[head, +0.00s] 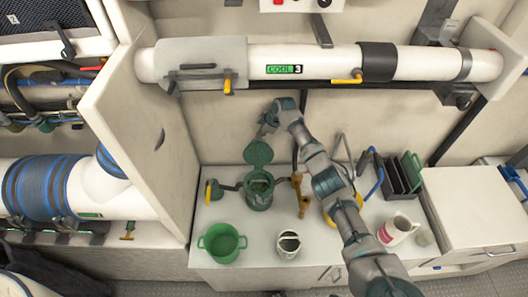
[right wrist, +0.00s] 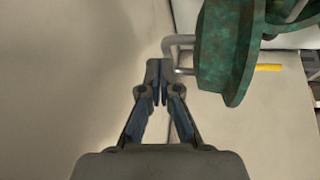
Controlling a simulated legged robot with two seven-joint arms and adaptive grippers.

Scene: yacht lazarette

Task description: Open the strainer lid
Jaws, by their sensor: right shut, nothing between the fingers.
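The green strainer (head: 259,192) stands on the white counter. Its round green lid (head: 258,152) is swung up off the body and stands tilted at the back, so the strainer's mouth shows open. My right arm reaches over from the lower right, and my right gripper (head: 263,131) is just above and behind the raised lid. In the right wrist view the gripper (right wrist: 158,92) is shut and empty. The mottled green lid (right wrist: 228,50) is beside it on the right, and a bent grey metal bar (right wrist: 178,48) lies close to the fingertips. My left gripper is not in view.
A green pot (head: 222,244), a metal can (head: 289,245) and a white jug (head: 397,229) stand on the counter (head: 255,262). A brass-coloured valve piece (head: 301,196) is right of the strainer. A white pipe (head: 330,62) runs above, and a panel (head: 150,140) stands left.

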